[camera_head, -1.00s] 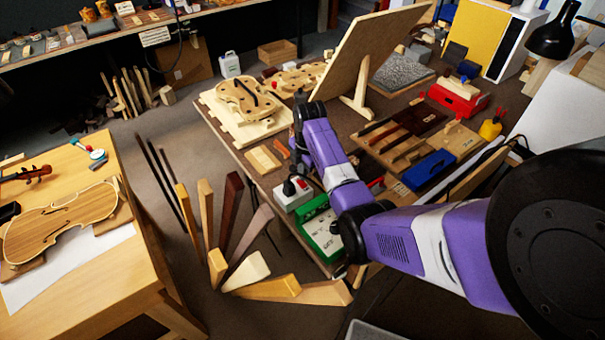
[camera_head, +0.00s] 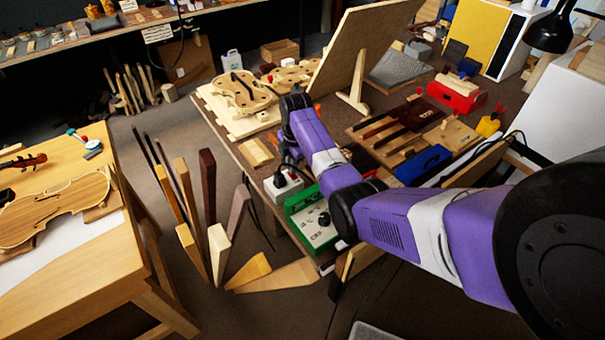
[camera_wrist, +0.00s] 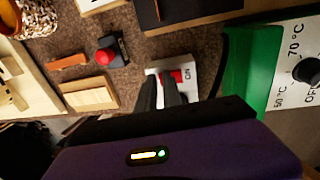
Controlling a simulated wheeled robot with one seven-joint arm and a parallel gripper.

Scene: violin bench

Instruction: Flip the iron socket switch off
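The iron socket is a small whitish box (camera_head: 284,187) beside the green control box on the bench. In the wrist view, the socket (camera_wrist: 190,67) carries a red switch (camera_wrist: 177,76) with "ON" lettering, upside down in the picture. Two dark fingers of my gripper (camera_wrist: 161,82) reach over the socket's near side, a narrow gap between them. Their tips overlap the switch area in the picture; I cannot tell whether they touch it. The fingers partly hide the switch and the socket.
The green control box (camera_head: 303,213) with a temperature dial (camera_wrist: 306,70) stands close right of the socket. A red button on a dark base (camera_wrist: 106,56) and wooden blocks (camera_wrist: 88,94) lie left. Upright wood strips (camera_head: 207,190) stand by the bench's front edge.

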